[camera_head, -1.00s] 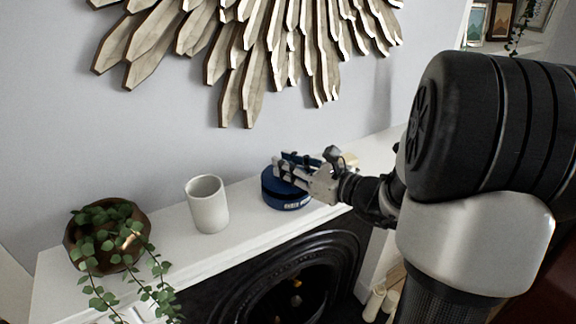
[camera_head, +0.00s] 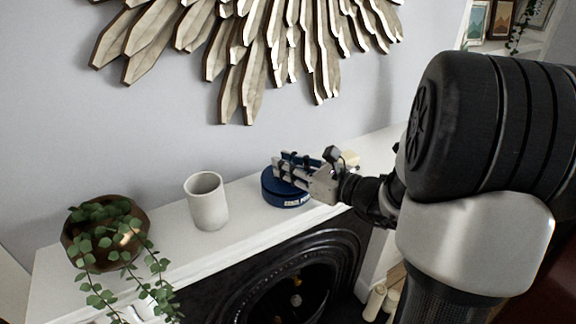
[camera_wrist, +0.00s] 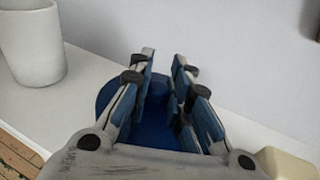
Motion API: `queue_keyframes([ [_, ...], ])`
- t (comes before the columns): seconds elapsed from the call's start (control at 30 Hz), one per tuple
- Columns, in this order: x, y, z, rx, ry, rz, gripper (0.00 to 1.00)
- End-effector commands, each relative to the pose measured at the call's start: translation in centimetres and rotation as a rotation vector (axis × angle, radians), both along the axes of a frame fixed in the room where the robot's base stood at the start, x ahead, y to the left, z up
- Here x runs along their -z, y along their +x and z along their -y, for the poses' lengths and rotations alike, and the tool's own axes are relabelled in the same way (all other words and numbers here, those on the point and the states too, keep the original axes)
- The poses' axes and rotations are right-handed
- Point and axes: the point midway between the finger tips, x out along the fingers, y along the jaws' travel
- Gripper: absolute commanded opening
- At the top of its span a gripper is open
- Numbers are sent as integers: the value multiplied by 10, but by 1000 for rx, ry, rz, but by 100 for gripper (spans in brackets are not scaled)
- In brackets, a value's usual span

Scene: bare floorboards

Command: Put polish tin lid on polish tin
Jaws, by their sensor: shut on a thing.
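The blue polish tin (camera_head: 291,201), with a pale label on its front, stands on the white mantel shelf. The round blue lid (camera_wrist: 150,133) is at the top of the tin, roughly level and lined up with it. I see no clear gap between them in the head view, but my fingers partly cover the join. My gripper (camera_head: 283,166) reaches in from the right above the tin. In the wrist view its fingers (camera_wrist: 163,75) are closed around a raised blue part in the middle of the lid. The tin below is hidden by the lid there.
A white cup (camera_head: 207,203) stands left of the tin, and a brown bowl with a trailing plant (camera_head: 106,235) farther left. A cream block (camera_wrist: 287,163) is close to my gripper on the right. The wall with a wooden sunburst (camera_head: 245,50) is behind; the shelf's front edge is near.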

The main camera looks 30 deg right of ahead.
Motion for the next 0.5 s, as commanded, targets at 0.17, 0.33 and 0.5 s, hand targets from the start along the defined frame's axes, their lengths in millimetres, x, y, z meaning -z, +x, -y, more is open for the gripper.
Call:
queue_keyframes([
  [0.17, 3, 0, 0, 0, 0, 0, 0],
  [0.33, 6, 0, 0, 0, 0, 0, 0],
  [0.5, 8, 0, 0, 0, 0, 0, 0],
])
